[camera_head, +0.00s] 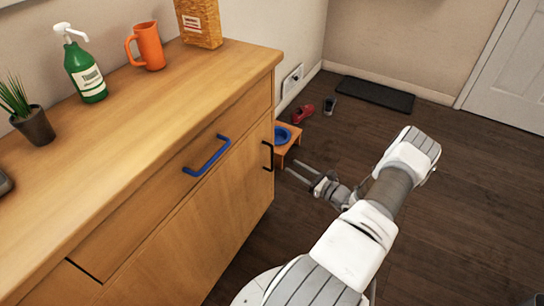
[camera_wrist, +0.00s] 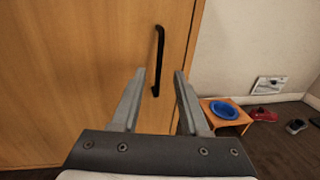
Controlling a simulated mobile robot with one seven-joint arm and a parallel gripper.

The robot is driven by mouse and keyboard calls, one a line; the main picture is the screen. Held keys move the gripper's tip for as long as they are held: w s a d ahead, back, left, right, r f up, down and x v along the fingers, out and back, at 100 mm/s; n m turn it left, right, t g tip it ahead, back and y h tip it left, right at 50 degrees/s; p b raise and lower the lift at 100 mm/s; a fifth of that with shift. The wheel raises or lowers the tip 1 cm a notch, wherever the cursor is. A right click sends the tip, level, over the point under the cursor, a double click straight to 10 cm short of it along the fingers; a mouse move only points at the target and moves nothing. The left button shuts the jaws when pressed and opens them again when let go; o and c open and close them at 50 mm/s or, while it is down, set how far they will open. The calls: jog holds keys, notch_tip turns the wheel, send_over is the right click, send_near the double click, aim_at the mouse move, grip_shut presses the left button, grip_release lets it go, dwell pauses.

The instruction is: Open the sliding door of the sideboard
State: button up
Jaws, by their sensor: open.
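The wooden sideboard (camera_head: 150,150) stands at the left in the head view. Its front has a drawer with a blue handle (camera_head: 207,156) and below it a door panel (camera_head: 215,215) with a black vertical handle (camera_head: 267,156) near the right edge. In the wrist view the black handle (camera_wrist: 158,62) stands upright on the door panel (camera_wrist: 75,70), beyond and between the fingertips. My gripper (camera_head: 297,171) is open and empty, to the right of the sideboard front in the head view; it also shows in the wrist view (camera_wrist: 160,75). The fingers look apart from the handle.
A small wooden stand with a blue bowl (camera_head: 284,134) is on the floor beyond the sideboard's right end. Shoes (camera_head: 303,113) and a dark mat (camera_head: 375,94) lie further back. A green spray bottle (camera_head: 84,68), orange mug (camera_head: 148,46) and potted plant (camera_head: 33,122) stand on top.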

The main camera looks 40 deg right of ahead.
aim_at(272, 154)
jog(key=w+b, duration=0.1)
jog(key=w, duration=0.2)
jog(key=w+a, duration=0.1)
jog(key=w, duration=0.3)
jog(key=w+a+b, duration=0.1)
jog(key=w, duration=0.3)
jog(key=shift+b, duration=0.3)
jog(key=shift+s, duration=0.1)
grip_shut()
dwell(0.7)
